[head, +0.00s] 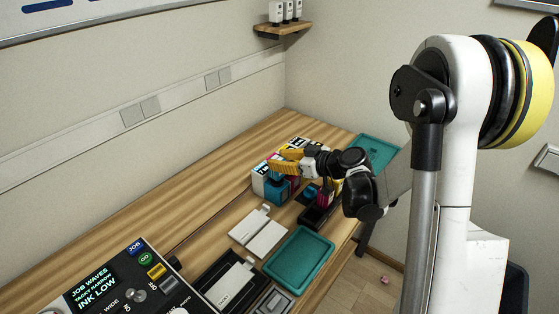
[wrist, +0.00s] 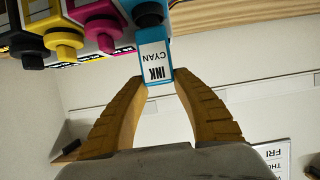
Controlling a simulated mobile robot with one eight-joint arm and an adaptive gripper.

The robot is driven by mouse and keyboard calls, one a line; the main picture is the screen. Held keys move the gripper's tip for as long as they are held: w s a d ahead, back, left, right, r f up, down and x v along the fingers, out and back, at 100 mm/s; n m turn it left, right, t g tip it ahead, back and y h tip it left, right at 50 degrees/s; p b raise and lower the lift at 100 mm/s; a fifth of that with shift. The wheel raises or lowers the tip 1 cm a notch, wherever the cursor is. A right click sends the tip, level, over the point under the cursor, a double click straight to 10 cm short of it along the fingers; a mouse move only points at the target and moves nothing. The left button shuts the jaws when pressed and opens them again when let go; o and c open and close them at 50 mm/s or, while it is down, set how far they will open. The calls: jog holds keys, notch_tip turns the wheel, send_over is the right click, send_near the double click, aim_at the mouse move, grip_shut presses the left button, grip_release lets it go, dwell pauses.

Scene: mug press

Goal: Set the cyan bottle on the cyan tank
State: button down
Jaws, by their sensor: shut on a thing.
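My gripper (wrist: 158,78) is shut on the cyan bottle (wrist: 155,62), which has a white label reading INK CYAN. The bottle stands about upright, judging by its label and the inverted wall print. Its lower end lines up with the dark blue neck of the cyan tank (wrist: 126,8) in the wrist view. I cannot tell whether they touch. In the head view my gripper (head: 275,160) is over the cyan tank (head: 278,189), at the near end of the tank row. The fingers largely hide the bottle there.
Magenta (wrist: 103,24), yellow (wrist: 62,38) and black (wrist: 28,48) tank necks stand beside the cyan one. A dark bottle holder (head: 316,216) is close to my arm. A teal tray (head: 299,260), a white box (head: 258,233) and a control panel (head: 115,290) are nearer.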

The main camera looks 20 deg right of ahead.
jog(key=shift+f+b, duration=0.55)
jog(key=shift+f, duration=0.05)
dwell(0.3)
jog(key=c, duration=1.3)
grip_release()
jog(key=shift+c, duration=0.2)
jog(key=shift+s+d+r, duration=0.1)
jog(key=p+v, duration=0.2)
jog(key=v, duration=0.8)
jog(key=shift+s+d+r, duration=0.15)
jog(key=shift+s+r, duration=0.05)
jog(key=shift+s, duration=0.1)
jog(key=s+a+r+m+g+h, duration=0.3)
jog(key=s+a+m+g+h, duration=0.1)
jog(key=s+a, duration=0.4)
jog(key=s+d+r+m+h, duration=0.1)
jog(key=s+r+m+h, duration=0.1)
jog(key=s, duration=1.1)
jog(key=shift+d+m+h, duration=0.4)
jog(key=shift+m+h, duration=0.2)
jog(key=shift+h, duration=0.4)
